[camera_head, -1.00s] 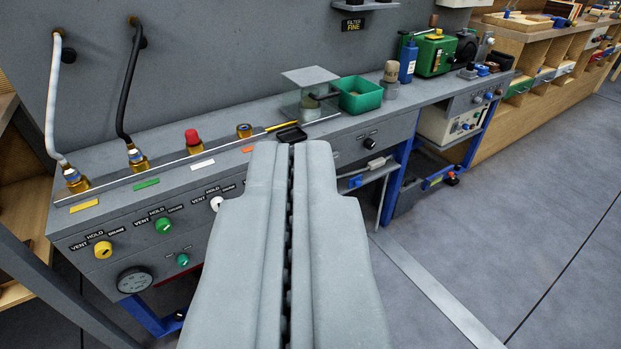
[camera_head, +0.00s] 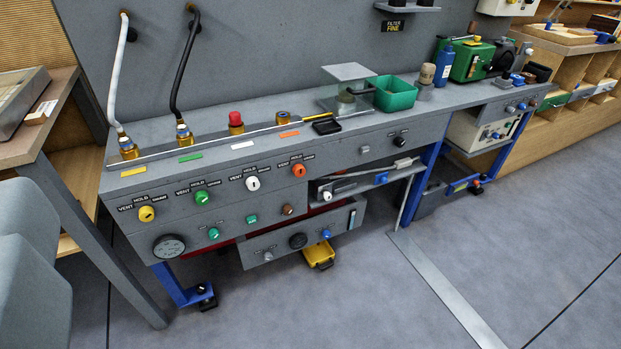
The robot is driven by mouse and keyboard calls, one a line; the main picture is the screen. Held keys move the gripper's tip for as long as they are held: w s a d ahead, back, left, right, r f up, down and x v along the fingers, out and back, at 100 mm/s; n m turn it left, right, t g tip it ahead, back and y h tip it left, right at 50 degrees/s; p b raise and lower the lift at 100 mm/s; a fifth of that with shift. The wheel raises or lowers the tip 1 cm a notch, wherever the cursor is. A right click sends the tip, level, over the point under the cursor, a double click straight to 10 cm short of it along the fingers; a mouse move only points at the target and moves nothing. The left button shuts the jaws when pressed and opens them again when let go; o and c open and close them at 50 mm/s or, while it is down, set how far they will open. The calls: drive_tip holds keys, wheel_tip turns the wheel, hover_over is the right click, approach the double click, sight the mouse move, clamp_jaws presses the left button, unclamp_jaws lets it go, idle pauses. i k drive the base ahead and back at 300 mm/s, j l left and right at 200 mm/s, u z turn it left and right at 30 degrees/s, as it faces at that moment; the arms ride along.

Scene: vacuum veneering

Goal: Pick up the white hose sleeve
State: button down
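A white hose (camera_head: 116,85) comes out of the grey back panel at the upper left. Its lower end meets a brass fitting (camera_head: 129,151) with a blue band and a pale collar on the bench top. I cannot tell which part of this end is the sleeve. A black hose (camera_head: 185,70) stands to its right on a similar brass fitting. No gripper fingertips show. A large grey part, likely of my arm, fills the lower left corner, well apart from the hoses.
The grey bench (camera_head: 340,160) has coloured valve knobs along its front and a red-capped port (camera_head: 235,120). A wooden table (camera_head: 40,130) adjoins on the left. A green tray (camera_head: 395,93) stands farther right. The floor (camera_head: 400,300) in front is open.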

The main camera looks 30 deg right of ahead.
sight(406, 162)
drive_tip(key=l+u, duration=0.2)
drive_tip(key=u, duration=0.25)
drive_tip(key=k+l+u, duration=0.1)
drive_tip(key=u, duration=0.35)
drive_tip(key=k+l+u, duration=0.1)
drive_tip(key=u, duration=0.35)
drive_tip(key=k+u, duration=0.2)
drive_tip(key=u, duration=0.25)
drive_tip(key=k+l+u, duration=0.1)
drive_tip(key=k+u, duration=0.4)
drive_tip(key=u, duration=0.15)
drive_tip(key=k+z, duration=0.25)
drive_tip(key=k+l+z, duration=0.25)
drive_tip(key=k+j+z, duration=0.1)
drive_tip(key=z, duration=0.3)
drive_tip(key=k+z, duration=0.15)
drive_tip(key=z, duration=0.3)
drive_tip(key=k+z, duration=0.1)
drive_tip(key=z, duration=0.3)
drive_tip(key=k+z, duration=0.15)
drive_tip(key=z, duration=0.3)
drive_tip(key=k+z, duration=0.3)
drive_tip(key=z, duration=0.2)
drive_tip(key=l+u, duration=0.25)
drive_tip(key=l, duration=0.6)
drive_tip(key=l+u, duration=0.25)
drive_tip(key=l, duration=0.65)
drive_tip(key=k, duration=0.05)
